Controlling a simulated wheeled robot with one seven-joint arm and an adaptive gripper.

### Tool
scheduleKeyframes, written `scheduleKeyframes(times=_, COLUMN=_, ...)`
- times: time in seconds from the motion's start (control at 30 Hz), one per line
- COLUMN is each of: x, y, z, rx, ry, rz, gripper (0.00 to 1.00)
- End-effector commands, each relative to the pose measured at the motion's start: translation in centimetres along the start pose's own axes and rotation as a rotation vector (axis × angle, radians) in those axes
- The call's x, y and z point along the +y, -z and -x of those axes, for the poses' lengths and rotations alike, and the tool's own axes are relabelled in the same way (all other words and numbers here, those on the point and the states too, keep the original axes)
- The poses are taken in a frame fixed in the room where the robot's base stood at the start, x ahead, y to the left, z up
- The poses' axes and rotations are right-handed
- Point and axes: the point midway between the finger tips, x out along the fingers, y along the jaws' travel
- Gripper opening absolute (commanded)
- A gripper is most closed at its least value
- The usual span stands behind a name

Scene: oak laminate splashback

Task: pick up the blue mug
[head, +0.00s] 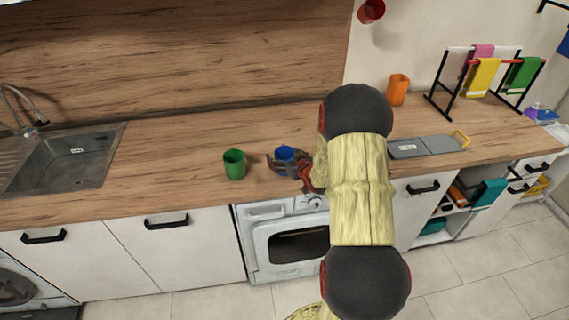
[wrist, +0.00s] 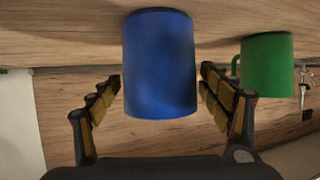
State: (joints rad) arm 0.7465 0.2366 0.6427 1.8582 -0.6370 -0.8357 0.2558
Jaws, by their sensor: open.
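The blue mug (head: 285,152) stands on the wooden counter, left of my forearm in the head view. In the wrist view the blue mug (wrist: 160,65) fills the middle, between the two fingers. My gripper (head: 284,162) is open around the blue mug in the head view. In the wrist view my gripper (wrist: 161,80) has one finger on each side of the mug, with a narrow gap showing at the left finger. Contact on the right side is hard to tell. The blue mug's handle is not visible.
A green mug (head: 234,165) stands just left of the blue mug; it also shows in the wrist view (wrist: 267,65). An orange cup (head: 398,90) and a towel rack (head: 470,75) stand at the back right. A sink (head: 65,160) is at left, with clear counter between.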

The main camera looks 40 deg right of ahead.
Motion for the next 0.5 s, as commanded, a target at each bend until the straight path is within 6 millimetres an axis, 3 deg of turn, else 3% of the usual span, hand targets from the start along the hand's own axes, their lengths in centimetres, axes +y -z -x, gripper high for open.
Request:
scheduleKeyframes(times=0.1, x=0.0, y=0.03, z=0.06, rx=0.0, ry=0.0, rz=0.0, gripper=0.78)
scheduleKeyframes(times=0.5, x=0.01, y=-0.01, z=0.09, rx=0.0, ry=0.0, rz=0.0, gripper=0.56)
